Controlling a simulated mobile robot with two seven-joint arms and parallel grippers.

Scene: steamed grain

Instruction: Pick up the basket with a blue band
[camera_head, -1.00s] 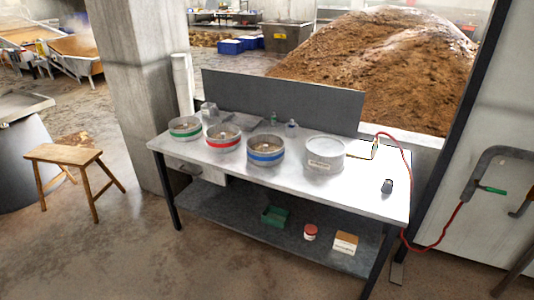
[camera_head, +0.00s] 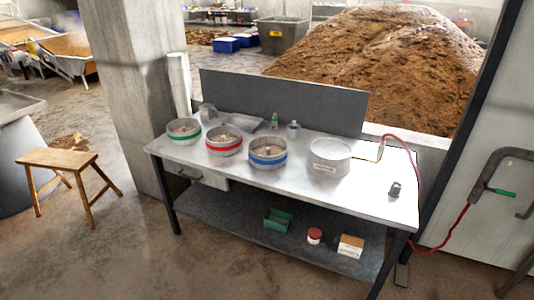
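The basket with a blue band (camera_head: 267,161) stands upright on the white-topped table (camera_head: 290,187), with brownish contents inside. To its left are a basket with a red band (camera_head: 224,148) and a basket with a green band (camera_head: 184,136). To its right is a plain pale round container (camera_head: 330,168) with a label on its front. Neither of my grippers shows in the head view.
A small dark object (camera_head: 395,190) and a red hose (camera_head: 419,180) are at the table's right end. A lower shelf holds a green box (camera_head: 278,220), a red jar (camera_head: 315,236) and a small carton (camera_head: 350,246). A wooden stool (camera_head: 57,160) stands left. The floor in front is clear.

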